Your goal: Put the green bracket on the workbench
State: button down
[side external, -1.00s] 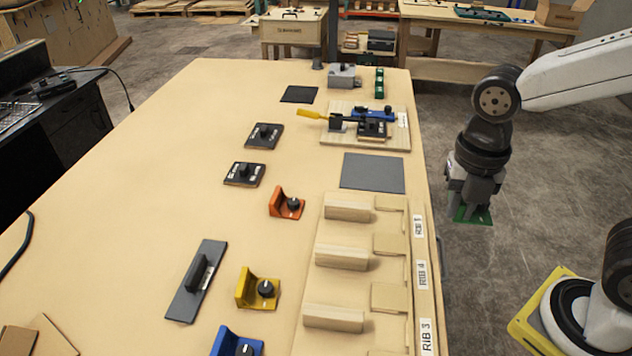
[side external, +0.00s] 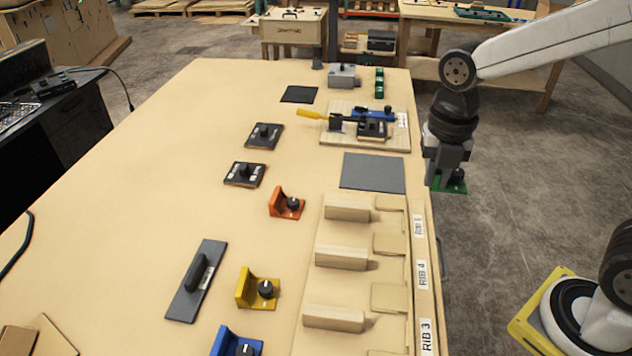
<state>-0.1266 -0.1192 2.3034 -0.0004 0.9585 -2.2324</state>
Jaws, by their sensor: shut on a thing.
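My gripper (side external: 447,176) is shut on the green bracket (side external: 455,187), which shows a dark knob at its right. The gripper mostly hides the bracket. It hangs just past the right edge of the workbench (side external: 210,140), beside the dark grey mat. The bench carries similar brackets: an orange one (side external: 286,204), a yellow one (side external: 257,288) and a blue one (side external: 236,342), each with a black knob.
A dark grey mat (side external: 372,172) lies empty near the right edge. Behind it is a wooden board (side external: 340,137) with a yellow-handled clamp. Wooden rib blocks (side external: 342,256) line the front right. The middle left of the bench is clear.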

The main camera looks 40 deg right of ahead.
jog(key=w+d, duration=0.5)
jog(key=w, duration=0.2)
jog(key=shift+w+f, duration=0.35)
jog(key=shift+f, duration=0.1)
send_over(362, 176)
jog(key=shift+s+f, duration=0.15)
jog(key=shift+f, duration=2.2)
jog(key=shift+s+f, duration=0.1)
jog(key=shift+f, duration=2.25)
jog(key=shift+f, duration=0.1)
jog(key=shift+w+f, duration=0.2)
jog(key=shift+f, duration=1.55)
